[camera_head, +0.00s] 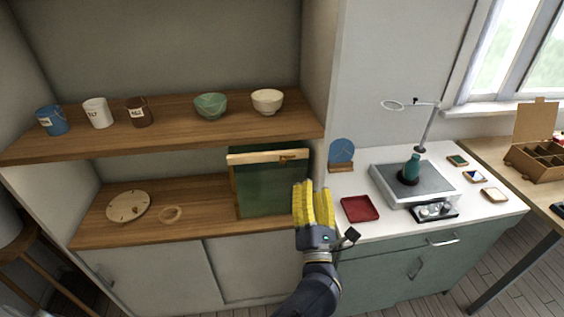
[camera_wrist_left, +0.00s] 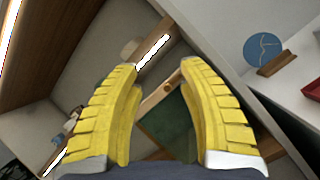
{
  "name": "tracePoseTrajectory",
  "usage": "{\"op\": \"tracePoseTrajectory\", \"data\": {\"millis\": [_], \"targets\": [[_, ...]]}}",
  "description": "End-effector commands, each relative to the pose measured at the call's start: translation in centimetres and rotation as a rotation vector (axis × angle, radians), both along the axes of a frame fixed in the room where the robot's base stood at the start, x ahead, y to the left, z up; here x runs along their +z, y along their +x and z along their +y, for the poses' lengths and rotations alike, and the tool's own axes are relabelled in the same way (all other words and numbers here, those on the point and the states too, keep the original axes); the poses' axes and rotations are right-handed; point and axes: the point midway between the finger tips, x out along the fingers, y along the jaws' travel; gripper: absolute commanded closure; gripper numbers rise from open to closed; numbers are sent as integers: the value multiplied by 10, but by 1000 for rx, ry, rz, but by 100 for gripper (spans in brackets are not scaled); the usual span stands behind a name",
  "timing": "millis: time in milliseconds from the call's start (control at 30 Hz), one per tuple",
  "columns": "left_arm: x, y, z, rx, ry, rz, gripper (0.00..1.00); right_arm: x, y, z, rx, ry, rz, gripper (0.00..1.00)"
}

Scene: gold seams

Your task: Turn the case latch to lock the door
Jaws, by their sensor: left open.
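The case (camera_head: 270,192) has a dark green door panel with a pale wooden rail (camera_head: 250,158) along its top. It stands on the lower shelf at the right end. A small wooden latch (camera_head: 289,157) lies on the rail near its right end, roughly along it. My left gripper (camera_head: 313,192), with yellow ribbed fingers, is open in front of the case's right edge, below the latch. In the left wrist view the latch (camera_wrist_left: 168,88) and the green panel (camera_wrist_left: 168,130) show in the gap between the open fingers. Nothing is between the fingertips. My right gripper is not in view.
The upper shelf (camera_head: 170,128) above the case holds cups and bowls (camera_head: 210,106). A red tray (camera_head: 360,208) and a blue disc on a stand (camera_head: 341,152) are on the right counter.

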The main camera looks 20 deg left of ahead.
Motion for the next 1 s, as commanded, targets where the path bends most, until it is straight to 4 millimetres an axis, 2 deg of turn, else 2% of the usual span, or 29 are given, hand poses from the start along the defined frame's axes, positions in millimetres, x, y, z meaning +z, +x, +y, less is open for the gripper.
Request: {"op": "tracePoseTrajectory", "data": {"millis": [33,133,200,333,467,667,1000], "targets": [[11,-8,11,-15,-155,-9,59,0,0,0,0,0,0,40],[12,-19,26,-41,-421,8,59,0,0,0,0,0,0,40],[6,-24,33,-51,-562,28,59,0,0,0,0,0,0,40],[-11,-26,39,-47,-734,69,59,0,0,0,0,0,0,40],[-25,-26,41,-32,-806,92,59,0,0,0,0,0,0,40],[-27,-15,48,-28,-828,89,59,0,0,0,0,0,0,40],[-26,37,73,-26,-824,87,59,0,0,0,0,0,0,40]]}}
